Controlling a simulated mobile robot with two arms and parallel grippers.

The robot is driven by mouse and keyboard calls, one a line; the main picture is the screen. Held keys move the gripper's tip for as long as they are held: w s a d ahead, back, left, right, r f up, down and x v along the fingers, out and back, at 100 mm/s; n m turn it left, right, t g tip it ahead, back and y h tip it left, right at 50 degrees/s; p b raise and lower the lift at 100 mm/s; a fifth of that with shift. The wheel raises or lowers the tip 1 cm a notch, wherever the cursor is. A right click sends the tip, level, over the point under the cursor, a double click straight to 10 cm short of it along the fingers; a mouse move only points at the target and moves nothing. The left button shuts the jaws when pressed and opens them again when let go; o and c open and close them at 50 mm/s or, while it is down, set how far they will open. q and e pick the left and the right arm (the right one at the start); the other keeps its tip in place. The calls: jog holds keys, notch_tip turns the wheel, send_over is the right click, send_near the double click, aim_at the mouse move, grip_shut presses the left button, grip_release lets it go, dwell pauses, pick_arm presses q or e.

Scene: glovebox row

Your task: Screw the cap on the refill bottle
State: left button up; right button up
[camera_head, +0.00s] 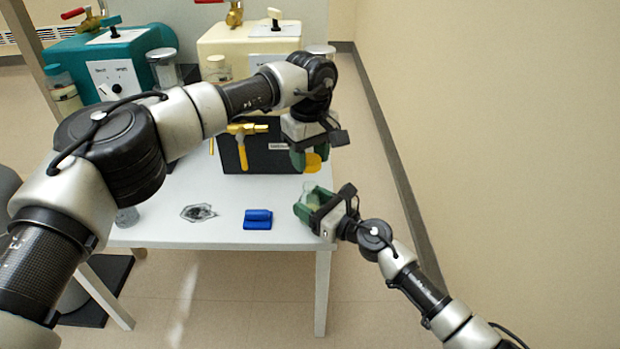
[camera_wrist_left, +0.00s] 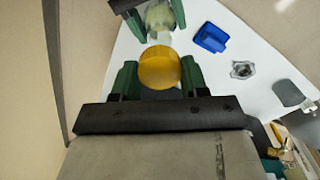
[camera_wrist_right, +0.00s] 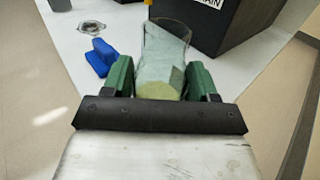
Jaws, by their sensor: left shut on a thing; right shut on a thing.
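My left gripper (camera_head: 309,160) is shut on a round yellow-orange cap (camera_wrist_left: 160,67), which also shows in the head view (camera_head: 313,162). My right gripper (camera_head: 318,205) is shut on a clear bottle (camera_wrist_right: 162,60) with some pale yellow-green content low in it. The bottle is largely hidden by the fingers in the head view. The left gripper with the cap is above the right gripper and the bottle, and the two are apart in the head view. In the left wrist view the bottle (camera_wrist_left: 160,20) shows just beyond the cap.
Both grippers are at the right end of the white table (camera_head: 170,235). A blue block-like item (camera_head: 258,219) and a dark-patterned flat piece (camera_head: 199,212) lie on it. A black box (camera_head: 262,155) with yellow-handled tools stands behind. Teal (camera_head: 140,55) and cream (camera_head: 225,42) gloveboxes are farther back.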

pick_arm(q)
jog(key=shift+f, duration=1.75)
jog(key=shift+f, duration=0.85)
jog(key=shift+f, duration=0.5)
pick_arm(e)
grip_shut()
pick_arm(q)
jog(key=m, duration=1.3)
jog(key=shift+d+f+m, duration=0.1)
jog(key=shift+d+m, duration=0.05)
jog(key=shift+m, duration=0.25)
jog(key=o, duration=0.9)
